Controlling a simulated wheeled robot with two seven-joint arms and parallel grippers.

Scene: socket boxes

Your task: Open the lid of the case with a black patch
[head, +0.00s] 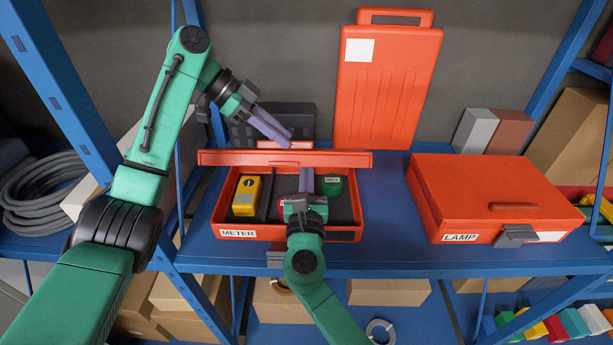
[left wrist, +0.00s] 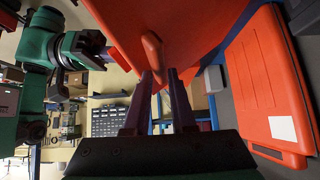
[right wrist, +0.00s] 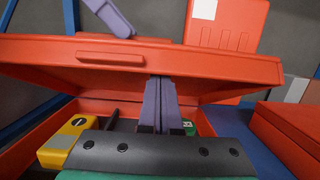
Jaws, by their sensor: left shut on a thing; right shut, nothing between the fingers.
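The red METER case (head: 333,235) sits on the blue shelf with its lid (head: 340,160) part-way raised, seen nearly edge-on. No black patch shows on it from here; the lid's outer face is turned away. My left gripper (head: 288,143) is behind the raised lid, shut at the lid's handle, which shows orange in the left wrist view (left wrist: 152,55). My right gripper (head: 306,178) is shut and empty, reaching over the case's front with its fingers pointing up under the lid. In the right wrist view the lid (right wrist: 215,65) stands over these fingers.
A closed red LAMP case (head: 480,195) with a white patch stands at right. Another red case (head: 385,90) with a white patch stands upright behind. Blue shelf shows between the two cases.

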